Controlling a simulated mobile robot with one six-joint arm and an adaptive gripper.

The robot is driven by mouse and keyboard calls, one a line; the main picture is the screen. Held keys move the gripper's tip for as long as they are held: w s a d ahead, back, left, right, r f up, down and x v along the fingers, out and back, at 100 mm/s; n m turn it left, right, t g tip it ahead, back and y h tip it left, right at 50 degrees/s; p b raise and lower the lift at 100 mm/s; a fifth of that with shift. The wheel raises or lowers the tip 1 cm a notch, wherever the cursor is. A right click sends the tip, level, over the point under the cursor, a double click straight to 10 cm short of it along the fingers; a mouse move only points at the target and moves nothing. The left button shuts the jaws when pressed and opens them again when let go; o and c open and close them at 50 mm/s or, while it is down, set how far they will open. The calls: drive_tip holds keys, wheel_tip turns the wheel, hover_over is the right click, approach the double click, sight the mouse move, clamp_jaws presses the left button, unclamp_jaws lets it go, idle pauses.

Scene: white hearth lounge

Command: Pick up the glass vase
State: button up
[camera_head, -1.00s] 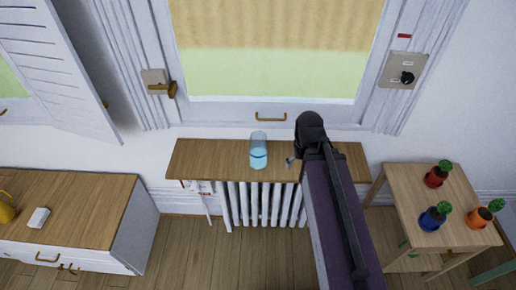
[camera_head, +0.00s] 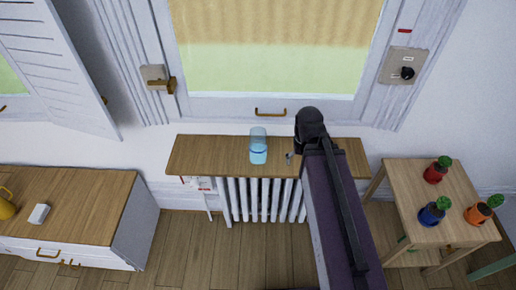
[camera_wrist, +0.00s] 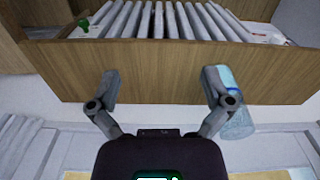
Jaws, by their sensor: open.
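The glass vase (camera_head: 258,147) is a clear, light-blue cylinder standing on the wooden shelf (camera_head: 210,152) above the radiator, under the window. It also shows in the wrist view (camera_wrist: 237,118), at the right. My gripper (camera_head: 290,158) is just right of the vase in the head view, mostly hidden by my arm. In the wrist view my gripper (camera_wrist: 160,88) is open with nothing between its fingers. Its right finger overlaps the vase's left side in the picture; whether they touch I cannot tell.
The white radiator (camera_head: 262,200) is below the shelf. A cabinet (camera_head: 85,200) with a yellow jug (camera_head: 6,206) stands at the left. The window handle (camera_head: 271,112) is behind the shelf.

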wheel_tip(320, 180, up, 10)
drive_tip(key=n+p, duration=0.4)
drive_tip(key=p, duration=0.6)
hover_over(258, 136)
drive_tip(key=s, duration=0.3)
drive_tip(key=shift+a+f, duration=0.15)
drive_tip(key=shift+f, duration=0.15)
wheel_tip(258, 136, down, 8)
drive_tip(key=b, duration=0.9)
drive_tip(key=shift+f, duration=0.2)
drive_tip(key=shift+f, duration=0.1)
drive_tip(key=shift+s+f+b, duration=0.1)
drive_tip(key=shift+f+b, duration=2.4)
drive_tip(key=shift+b, duration=0.05)
